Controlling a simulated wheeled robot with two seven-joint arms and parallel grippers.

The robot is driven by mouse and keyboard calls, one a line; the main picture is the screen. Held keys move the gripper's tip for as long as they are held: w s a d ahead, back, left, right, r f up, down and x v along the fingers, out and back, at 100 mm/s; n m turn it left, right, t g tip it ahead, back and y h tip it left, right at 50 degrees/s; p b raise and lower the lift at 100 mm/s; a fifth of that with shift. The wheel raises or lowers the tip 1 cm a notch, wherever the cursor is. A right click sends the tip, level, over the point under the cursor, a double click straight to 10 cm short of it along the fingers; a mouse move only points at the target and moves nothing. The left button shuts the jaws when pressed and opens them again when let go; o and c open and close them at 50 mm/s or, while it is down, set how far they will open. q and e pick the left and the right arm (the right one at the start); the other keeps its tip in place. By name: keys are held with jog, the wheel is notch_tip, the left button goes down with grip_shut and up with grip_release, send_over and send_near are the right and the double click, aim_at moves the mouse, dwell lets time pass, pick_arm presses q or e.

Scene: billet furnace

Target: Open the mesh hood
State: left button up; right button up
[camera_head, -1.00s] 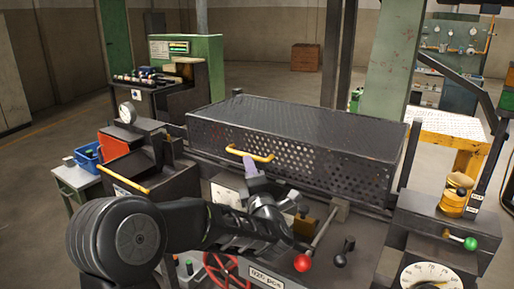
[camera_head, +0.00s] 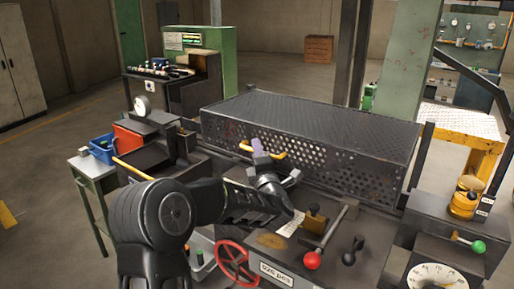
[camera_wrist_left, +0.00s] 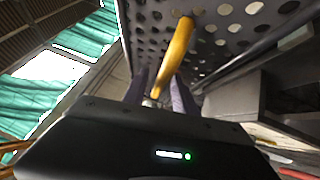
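The dark mesh hood (camera_head: 335,153) is a long perforated box cover lying level on the bench in the head view, apparently closed. Its yellow handle (camera_head: 273,156) is on the lower front face, towards the left. My left gripper (camera_head: 257,147) is at this handle, with its pale purple fingers overlapping it in the head view. In the left wrist view, the yellow handle (camera_wrist_left: 177,52) runs down between the two spread fingers of my left gripper (camera_wrist_left: 160,90), below the hood's perforated face (camera_wrist_left: 225,25). Firm contact is not visible. My right gripper is out of view.
In front of the hood are a red-knobbed lever (camera_head: 312,260), a black knob (camera_head: 349,257) and a red handwheel (camera_head: 236,262). A yellow canister (camera_head: 465,200) and dial gauge (camera_head: 437,277) stand at right. A green-backed console (camera_head: 208,55) stands behind left.

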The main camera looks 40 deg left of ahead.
pick_arm(q)
jog(key=shift+w+a, duration=0.2)
grip_shut()
dwell(0.3)
dwell(1.1)
